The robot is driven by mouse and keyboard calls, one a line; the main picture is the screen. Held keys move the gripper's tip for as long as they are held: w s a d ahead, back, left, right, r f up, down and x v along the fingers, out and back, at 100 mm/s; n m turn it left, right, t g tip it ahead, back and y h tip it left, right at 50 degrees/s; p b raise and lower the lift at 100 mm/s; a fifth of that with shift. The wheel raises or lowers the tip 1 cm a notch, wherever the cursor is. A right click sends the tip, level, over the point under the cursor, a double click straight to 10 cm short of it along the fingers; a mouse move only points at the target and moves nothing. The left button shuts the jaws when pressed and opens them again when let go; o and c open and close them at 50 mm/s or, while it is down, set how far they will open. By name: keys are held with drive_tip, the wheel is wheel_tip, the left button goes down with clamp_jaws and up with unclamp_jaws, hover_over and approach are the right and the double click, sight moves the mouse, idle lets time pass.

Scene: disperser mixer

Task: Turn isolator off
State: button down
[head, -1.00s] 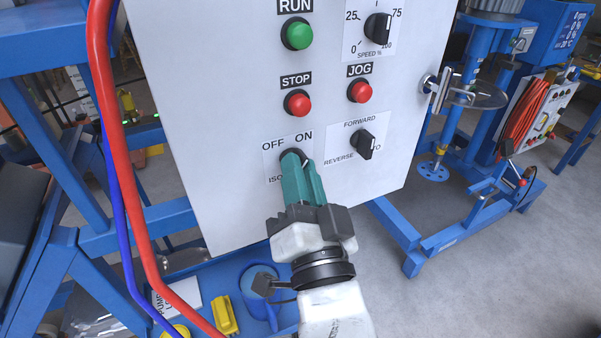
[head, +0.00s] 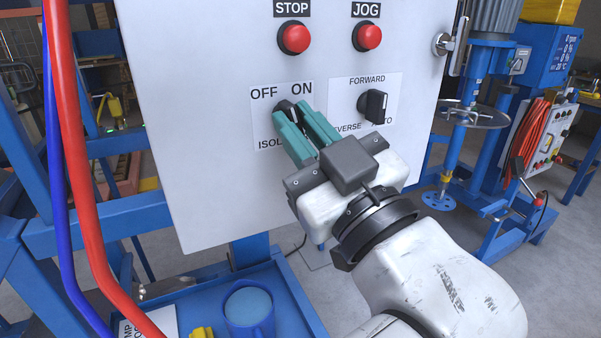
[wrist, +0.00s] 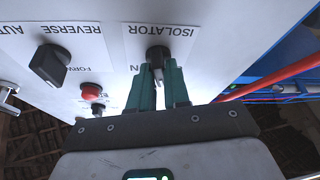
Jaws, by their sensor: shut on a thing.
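The isolator switch is a black rotary knob (head: 286,106) on a white label marked OFF, ON and ISOLATOR, low on the white control panel (head: 200,120). It also shows in the wrist view (wrist: 157,54), where the label appears upside down. My gripper (head: 297,122) has teal fingers, one on each side of the knob, and is shut on it. The fingers point up and left in the head view. They hide part of the knob and the lower label, so I cannot tell its exact pointing direction.
A black FORWARD/REVERSE/AUTO knob (head: 374,104) sits close to the right of my fingers. Red STOP (head: 294,38) and JOG (head: 368,37) buttons are above. Red hose (head: 75,170) and blue hose (head: 55,200) hang left.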

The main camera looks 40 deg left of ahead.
drive_tip(key=n+g+b, duration=0.1)
drive_tip(key=n+b, duration=0.1)
drive_tip(key=n+g+b, duration=0.1)
drive_tip(key=n+b, duration=0.1)
drive_tip(key=n, duration=0.1)
drive_tip(key=shift+w+g, duration=0.15)
drive_tip(key=shift+g, duration=0.25)
drive_tip(key=shift+n+b, duration=0.65)
drive_tip(key=shift+n, duration=0.05)
drive_tip(key=shift+r+g, duration=0.2)
drive_tip(key=shift+g, duration=0.2)
drive_tip(key=c, duration=1.5)
unclamp_jaws()
drive_tip(key=o, duration=0.3)
drive_tip(key=shift+a+f, duration=0.15)
drive_tip(key=shift+o, duration=0.2)
drive_tip(key=b+v, duration=0.1)
drive_tip(key=v, duration=1)
drive_tip(key=shift+r, duration=0.2)
